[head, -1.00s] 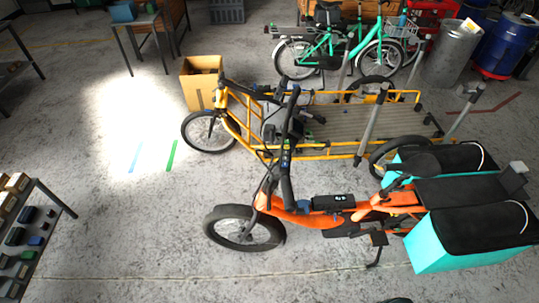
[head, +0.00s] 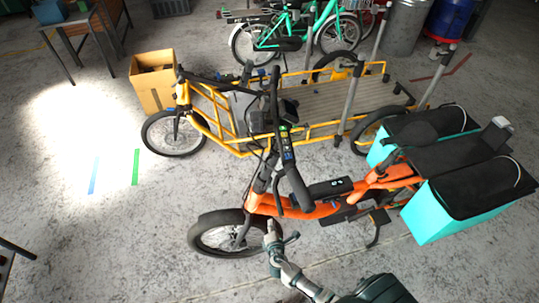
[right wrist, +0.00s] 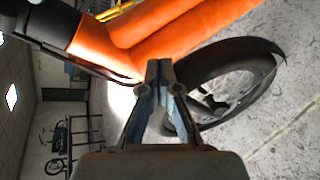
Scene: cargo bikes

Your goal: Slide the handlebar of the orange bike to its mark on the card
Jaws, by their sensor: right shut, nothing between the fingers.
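The orange cargo bike (head: 300,205) stands in the middle foreground of the head view, front wheel to the left. Its black handlebar (head: 296,187) rises above the frame. A narrow card (head: 285,143) with coloured marks sits along the handlebar; the marks are too small to read. My right gripper (head: 271,232) reaches up from the bottom, beside the front wheel and below the frame. In the right wrist view its fingers (right wrist: 160,68) are together and empty, with the orange frame (right wrist: 155,35) and front wheel (right wrist: 230,85) beyond. My left gripper is not in view.
A yellow cargo bike (head: 215,120) stands close behind, and a cardboard box (head: 153,90) beside its front wheel. Teal panniers (head: 465,205) flank the orange bike's rear. Clear floor with blue (head: 94,175) and green (head: 136,167) tape lies to the left.

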